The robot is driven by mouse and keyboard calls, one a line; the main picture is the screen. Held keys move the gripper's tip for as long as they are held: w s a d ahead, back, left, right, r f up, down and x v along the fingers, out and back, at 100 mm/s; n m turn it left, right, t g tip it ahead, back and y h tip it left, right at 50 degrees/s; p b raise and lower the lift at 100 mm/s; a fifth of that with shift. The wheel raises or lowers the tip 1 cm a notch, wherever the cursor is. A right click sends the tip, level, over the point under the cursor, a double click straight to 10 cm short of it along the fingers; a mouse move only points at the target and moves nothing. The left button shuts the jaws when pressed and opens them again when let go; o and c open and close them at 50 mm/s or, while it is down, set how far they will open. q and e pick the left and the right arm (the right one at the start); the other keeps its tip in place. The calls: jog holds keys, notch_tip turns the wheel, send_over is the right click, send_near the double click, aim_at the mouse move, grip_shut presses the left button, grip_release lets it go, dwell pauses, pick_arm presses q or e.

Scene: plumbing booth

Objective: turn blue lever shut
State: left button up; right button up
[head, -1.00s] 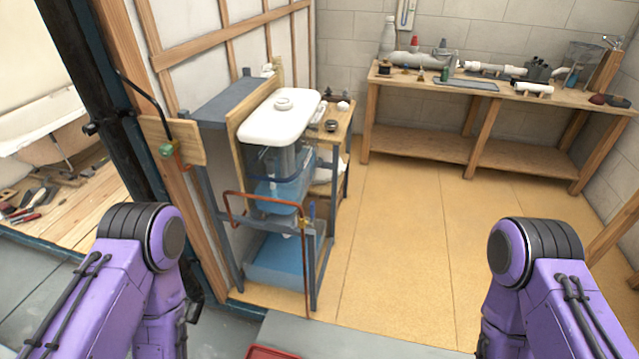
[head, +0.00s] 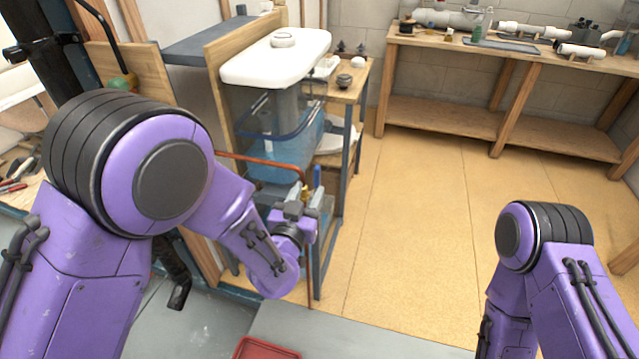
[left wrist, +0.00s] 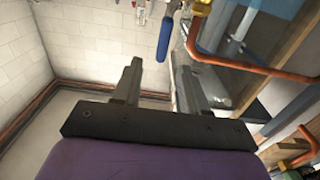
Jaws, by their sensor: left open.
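The blue lever (head: 317,176) shows in the head view just beyond my left gripper (head: 306,202), beside the brass valve (head: 304,190) on the copper pipe. In the left wrist view the blue lever (left wrist: 165,38) lies ahead of the fingertips, in line with the gap between the jaws. My left gripper (left wrist: 160,68) is open and empty, its two dark fingers apart. I see no contact with the lever. The valve body is partly cut off at the top of the wrist view. My right arm shows at the right of the head view, but its gripper is out of sight.
The copper pipe (head: 265,160) runs in front of the clear tank under the white cistern (head: 275,60). Blue-grey frame posts stand close to my left gripper. A workbench (head: 440,95) with pipes stands at the back right. The floor between is clear.

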aim_at(319, 167)
pick_arm(q)
jog(key=x, duration=1)
jog(key=shift+a+p, duration=0.15)
jog(key=shift+p, duration=0.25)
jog(key=shift+c, duration=0.3)
jog(key=shift+r, duration=0.1)
grip_shut()
